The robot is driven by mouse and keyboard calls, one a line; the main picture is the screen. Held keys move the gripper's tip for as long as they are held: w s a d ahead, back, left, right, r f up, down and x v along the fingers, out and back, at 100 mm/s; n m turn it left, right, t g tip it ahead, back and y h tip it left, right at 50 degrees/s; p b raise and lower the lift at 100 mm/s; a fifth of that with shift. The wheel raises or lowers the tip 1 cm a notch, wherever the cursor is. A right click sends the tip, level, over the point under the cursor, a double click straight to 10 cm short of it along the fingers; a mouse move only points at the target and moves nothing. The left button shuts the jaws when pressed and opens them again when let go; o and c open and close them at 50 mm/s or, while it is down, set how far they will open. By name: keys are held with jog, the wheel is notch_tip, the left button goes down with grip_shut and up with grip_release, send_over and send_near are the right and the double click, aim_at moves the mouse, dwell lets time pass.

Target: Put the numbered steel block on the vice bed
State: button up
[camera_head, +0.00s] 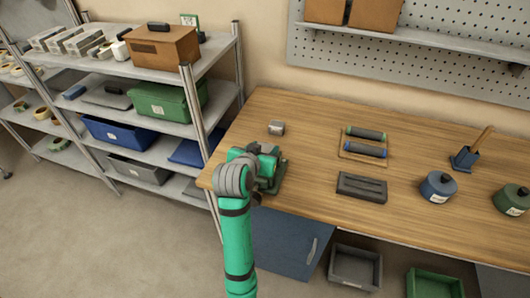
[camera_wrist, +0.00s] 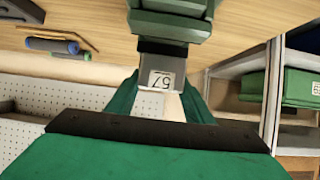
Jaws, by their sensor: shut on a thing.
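The numbered steel block (camera_wrist: 160,78) shows in the wrist view as a grey block with a pale label whose digits appear upside down. My gripper (camera_wrist: 163,92) is shut on it, with a green finger on either side. The green vice (camera_wrist: 170,22) is directly beyond the block, at the top of the wrist view. I cannot tell whether block and vice touch. In the head view the vice (camera_head: 277,178) stands at the table's left end, partly behind my gripper (camera_head: 258,160). The held block is hidden there.
On the wooden table (camera_head: 310,120) are a small grey object (camera_head: 276,128) behind the vice, a dark slotted block (camera_head: 361,187), two rollers (camera_head: 366,150) and a blue pot (camera_head: 438,187). A loaded shelf rack (camera_head: 190,85) stands close on the left.

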notch_tip(320, 180, down, 3)
jog(key=shift+w+d+f, duration=0.1)
jog(key=shift+f, duration=0.1)
jog(key=shift+c, duration=1.2)
jog(key=shift+f, duration=0.25)
grip_shut()
jog(key=o, duration=1.5)
grip_release()
jog(key=shift+s, duration=0.2)
jog(key=shift+o, duration=0.2)
jog(key=shift+w+r, duration=0.1)
jog(key=shift+r, duration=0.05)
jog(key=shift+r, duration=0.15)
jog(key=shift+s+r, duration=0.2)
jog(key=shift+s, duration=0.1)
jog(key=v, duration=1.1)
jog(key=shift+a, duration=0.2)
jog(key=shift+s, duration=0.2)
